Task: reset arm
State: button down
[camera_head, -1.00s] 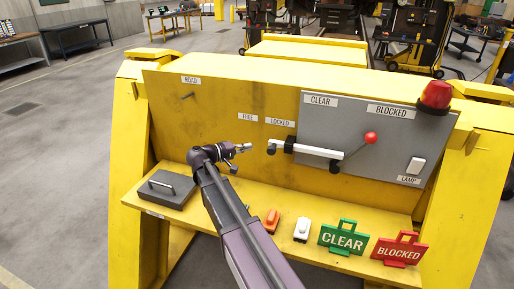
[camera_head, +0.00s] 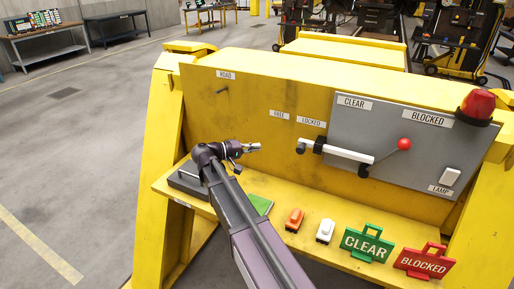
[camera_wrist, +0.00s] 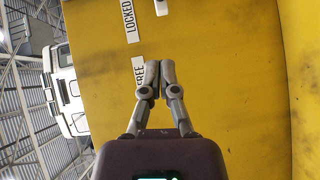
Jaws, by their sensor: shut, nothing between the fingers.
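My gripper (camera_head: 252,147) is shut and empty. In the head view it points right, in front of the yellow panel (camera_head: 240,110), at the left of the white handle (camera_head: 345,154). In the wrist view my gripper (camera_wrist: 159,82) has its fingertips together, with the yellow panel (camera_wrist: 225,70) behind them. The FREE label (camera_wrist: 139,84) lies just left of the fingers, partly covered, and the LOCKED label (camera_wrist: 129,20) is above it.
The yellow shelf holds a grey block (camera_head: 188,180), a green flat piece (camera_head: 260,204), an orange item (camera_head: 294,219), a white item (camera_head: 325,231), a CLEAR sign (camera_head: 367,243) and a BLOCKED sign (camera_head: 424,262). A red-knobbed lever (camera_head: 404,144) and red lamp (camera_head: 478,104) are at the right.

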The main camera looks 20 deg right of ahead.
jog(key=shift+s+f, duration=0.1)
jog(key=s+f+g+y, duration=0.1)
jog(key=s+f+y, duration=0.7)
jog(key=s+f, duration=0.35)
jog(key=s+a+f+y, duration=0.5)
jog(key=s+a+y, duration=0.2)
jog(key=s+y, duration=0.1)
jog(key=shift+s+y, duration=0.25)
jog(key=shift+y, duration=0.15)
